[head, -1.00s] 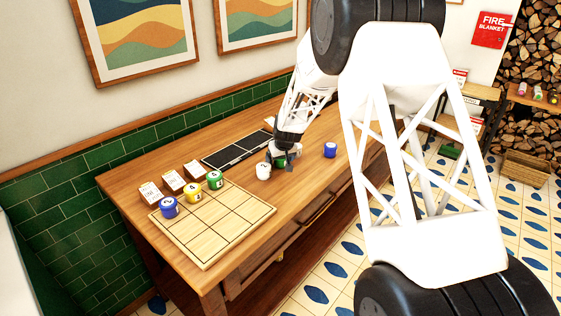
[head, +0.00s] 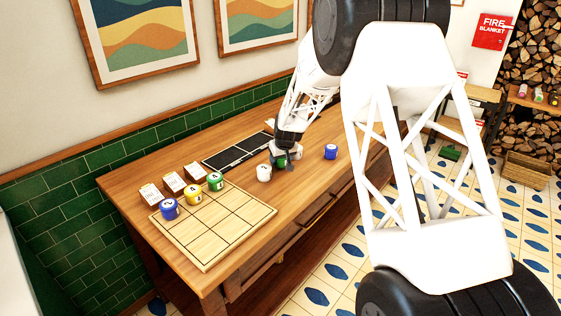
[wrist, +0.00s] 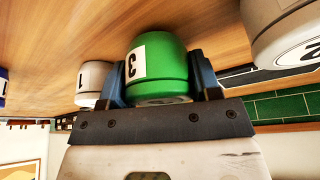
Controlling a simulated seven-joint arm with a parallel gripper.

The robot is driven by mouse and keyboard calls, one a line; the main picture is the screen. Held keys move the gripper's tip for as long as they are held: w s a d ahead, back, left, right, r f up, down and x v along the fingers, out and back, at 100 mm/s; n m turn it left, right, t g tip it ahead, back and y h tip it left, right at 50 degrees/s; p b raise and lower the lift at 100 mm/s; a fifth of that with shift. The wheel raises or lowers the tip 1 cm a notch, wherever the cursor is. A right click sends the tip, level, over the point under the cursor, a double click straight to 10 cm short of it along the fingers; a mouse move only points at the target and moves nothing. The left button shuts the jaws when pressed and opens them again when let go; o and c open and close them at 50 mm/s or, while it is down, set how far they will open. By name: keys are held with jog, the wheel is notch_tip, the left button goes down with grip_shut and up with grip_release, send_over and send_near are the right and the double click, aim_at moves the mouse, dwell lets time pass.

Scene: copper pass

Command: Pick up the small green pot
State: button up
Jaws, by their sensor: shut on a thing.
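A green pot (wrist: 160,62) with a white label reading 3 is between the two fingers of my gripper (wrist: 165,75) in the wrist view. The fingers press on it from both sides, so my gripper is shut on it. In the head view my gripper (head: 281,161) is over the middle of the table, and it mostly hides this green pot (head: 280,162). I cannot tell whether the pot touches the table. Another green pot (head: 215,181) stands on the wooden grid board (head: 230,222).
A white pot (head: 264,173) stands close left of my gripper, and a pale pot (wrist: 285,30) is close on the other side. A blue pot (head: 330,151) stands further right. Blue (head: 169,209) and yellow (head: 193,196) pots are on the board. A black tray (head: 237,152) lies behind.

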jog(key=v, duration=0.2)
jog(key=shift+a+r, duration=0.1)
jog(key=shift+r, duration=0.2)
jog(key=s, duration=0.5)
jog(key=s+d+r, duration=0.1)
jog(key=s, duration=0.9)
jog(key=shift+s+d+r, duration=0.1)
jog(key=shift+d+r, duration=0.15)
jog(key=shift+d, duration=0.05)
jog(key=shift+a, duration=0.1)
jog(key=shift+n+y, duration=0.3)
jog(key=shift+n, duration=0.4)
jog(key=s+a, duration=0.4)
jog(key=s+a+r, duration=0.1)
jog(key=s+a, duration=0.3)
jog(key=a, duration=0.1)
jog(key=s+a, duration=0.5)
jog(key=shift+s+r, duration=0.1)
jog(key=shift+r, duration=0.25)
jog(key=s+a, duration=0.4)
jog(key=s, duration=0.4)
jog(key=s+a+n, duration=0.1)
jog(key=s+a, duration=0.3)
jog(key=s, duration=0.4)
jog(key=shift+s+a+r+n+y, duration=0.15)
jog(key=shift+s+a+n+y, duration=0.15)
jog(key=shift+a, duration=0.1)
jog(key=shift+w+a, duration=0.1)
jog(key=shift+w, duration=0.1)
